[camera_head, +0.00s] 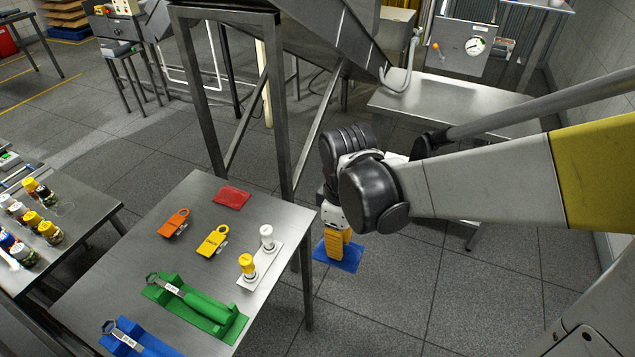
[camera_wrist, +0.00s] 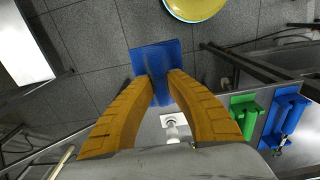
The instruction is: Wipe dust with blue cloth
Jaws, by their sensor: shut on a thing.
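My gripper (camera_head: 338,247) is shut on the blue cloth (camera_head: 349,262), which hangs in the air just off the right edge of the steel table (camera_head: 120,262). In the wrist view the gripper (camera_wrist: 160,80) has its two yellow fingers closed together on the near part of the cloth (camera_wrist: 150,52). The cloth looks flat and spread out beyond the fingertips, with the floor below it. I cannot make out dust on any surface. A red cloth (camera_head: 231,197) lies flat near the far corner of the table.
On the table are an orange tag (camera_head: 174,223), a yellow tag (camera_head: 212,241), a white holder (camera_head: 255,279), a green tool holder (camera_head: 220,318) and a blue one (camera_head: 150,343). Several jars stand on a table at left. A table leg and frame (camera_head: 277,120) rise behind. A steel bench (camera_head: 450,97) stands beyond my arm.

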